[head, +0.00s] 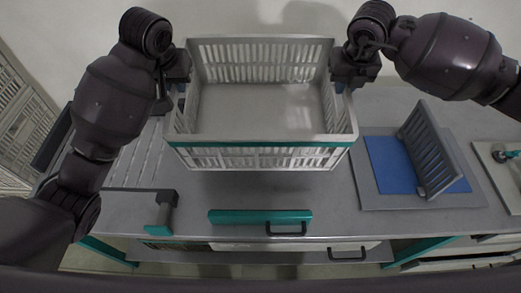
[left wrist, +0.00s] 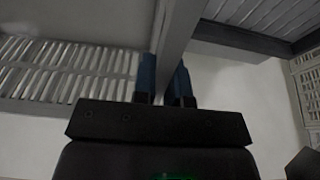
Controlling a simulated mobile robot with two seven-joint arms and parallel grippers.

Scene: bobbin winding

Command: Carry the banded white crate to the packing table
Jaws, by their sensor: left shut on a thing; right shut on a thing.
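The white crate (head: 262,152) has slatted walls and a green band along its near rim. In the head view it is upright and looks empty, over the grey worktop (head: 235,195). I cannot tell whether it touches the worktop. My left gripper (head: 180,88) is shut on its left wall. In the left wrist view the blue fingertips of that gripper (left wrist: 166,80) sit either side of the crate's wall rim (left wrist: 178,35). My right gripper (head: 342,85) is shut on its right wall, with its fingertips partly hidden. I cannot tell which surface is the packing table.
Right of the crate, a grey slotted rack (head: 428,150) stands on a blue mat (head: 390,165). A green bar with a black handle (head: 260,217) lies at the front edge. A ribbed grey panel (head: 135,160) is at left. Another slatted crate (head: 20,125) stands far left.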

